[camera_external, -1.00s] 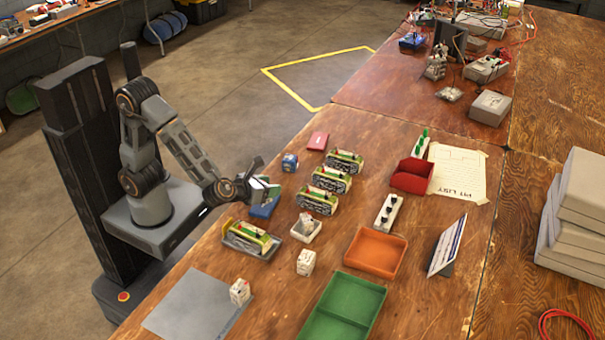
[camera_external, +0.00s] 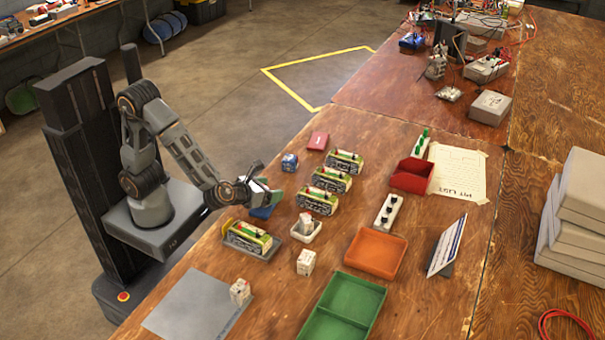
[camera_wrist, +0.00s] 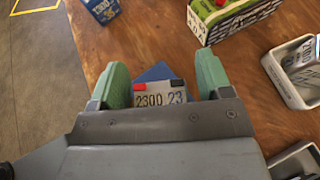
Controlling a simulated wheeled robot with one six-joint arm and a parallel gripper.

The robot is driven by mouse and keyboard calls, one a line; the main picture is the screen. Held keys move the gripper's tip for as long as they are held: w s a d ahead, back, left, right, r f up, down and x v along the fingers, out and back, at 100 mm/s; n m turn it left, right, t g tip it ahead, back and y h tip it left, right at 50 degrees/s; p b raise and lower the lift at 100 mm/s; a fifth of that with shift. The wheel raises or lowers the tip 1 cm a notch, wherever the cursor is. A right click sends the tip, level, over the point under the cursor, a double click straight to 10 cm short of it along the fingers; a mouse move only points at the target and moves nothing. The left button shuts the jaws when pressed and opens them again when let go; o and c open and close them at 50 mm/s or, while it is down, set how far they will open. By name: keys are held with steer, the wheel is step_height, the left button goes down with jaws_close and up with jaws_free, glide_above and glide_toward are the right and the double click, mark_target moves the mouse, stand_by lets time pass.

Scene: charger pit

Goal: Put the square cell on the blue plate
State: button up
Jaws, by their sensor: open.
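A light cell with printed digits and one red and one dark terminal (camera_wrist: 160,94) sits between my fingers in the wrist view; I take it as the square cell. The blue plate (camera_wrist: 157,71) shows behind it, and the cell appears to be on or just above it; contact is hidden. In the external view the blue plate (camera_external: 263,211) lies on the wooden table, partly covered by my gripper (camera_external: 266,193). My gripper (camera_wrist: 163,70) is open, its green fingers standing apart on both sides of the cell. The cell cannot be made out clearly in the external view.
A blue-and-white cell (camera_external: 290,162) stands behind the plate. Several green-yellow packs (camera_external: 318,200) stand to the right. A small white tray (camera_external: 306,236) holds a cell, and a grey tray (camera_external: 242,246) holds a pack. White cells (camera_external: 306,262) stand nearer the front. A grey mat (camera_external: 190,305) has bare room.

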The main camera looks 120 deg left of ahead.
steer(key=shift+r, duration=0.15)
